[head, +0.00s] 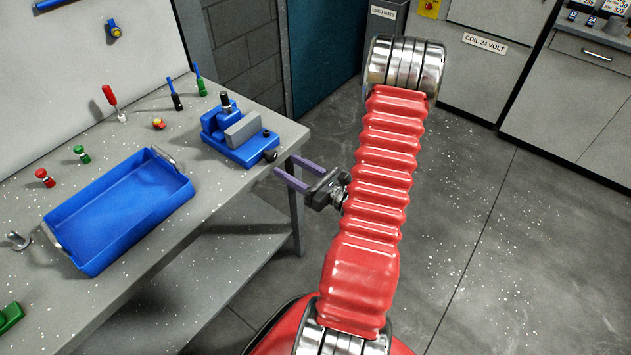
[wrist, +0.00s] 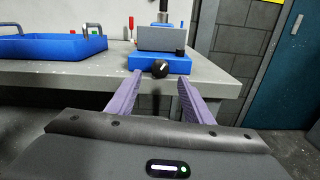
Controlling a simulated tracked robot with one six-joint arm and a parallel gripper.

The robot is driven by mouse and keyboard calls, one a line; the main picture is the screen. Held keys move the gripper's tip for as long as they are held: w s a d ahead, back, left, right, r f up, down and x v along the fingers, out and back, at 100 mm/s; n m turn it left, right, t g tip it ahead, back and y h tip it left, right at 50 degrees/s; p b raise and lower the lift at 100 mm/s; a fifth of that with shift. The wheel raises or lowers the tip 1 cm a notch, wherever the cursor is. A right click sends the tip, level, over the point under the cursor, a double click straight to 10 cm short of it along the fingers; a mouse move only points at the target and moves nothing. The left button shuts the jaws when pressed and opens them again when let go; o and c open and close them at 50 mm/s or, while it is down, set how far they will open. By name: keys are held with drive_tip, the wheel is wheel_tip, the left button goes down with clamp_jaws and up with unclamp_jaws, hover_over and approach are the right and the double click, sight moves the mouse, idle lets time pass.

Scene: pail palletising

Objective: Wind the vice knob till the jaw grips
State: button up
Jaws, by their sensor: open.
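The blue vice (head: 240,134) stands at the right end of the grey workbench, with a grey jaw block (head: 243,129) on it. In the head view its dark knob (head: 270,155) is at the bench's edge side. In the wrist view the round black knob (wrist: 160,69) is in front of the blue base (wrist: 146,62), with the grey jaw (wrist: 168,38) above. My gripper (head: 283,171) is open and empty, its two purple fingers pointing at the knob. In the wrist view the knob appears between the fingertips (wrist: 160,76), seemingly beyond them and untouched.
A blue tray (head: 71,217) with metal handles lies on the bench (head: 185,235), left of the vice. The floor (head: 485,230) right of my arm is clear. Cabinets (head: 575,105) line the back.

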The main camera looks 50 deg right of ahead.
sight(274, 158)
drive_tip(key=s, duration=0.8)
drive_tip(key=shift+s, duration=0.25)
drive_tip(key=shift+d, duration=0.1)
drive_tip(key=shift+c, duration=0.4)
drive_tip(key=shift+c, duration=0.9)
drive_tip(key=shift+n, duration=0.4)
drive_tip(key=n, duration=0.2)
drive_tip(key=shift+s+r+n, duration=0.15)
drive_tip(key=shift+n, duration=0.25)
drive_tip(key=shift+w+a, duration=0.2)
drive_tip(key=shift+w, duration=6.7)
drive_tip(key=shift+c, duration=0.5)
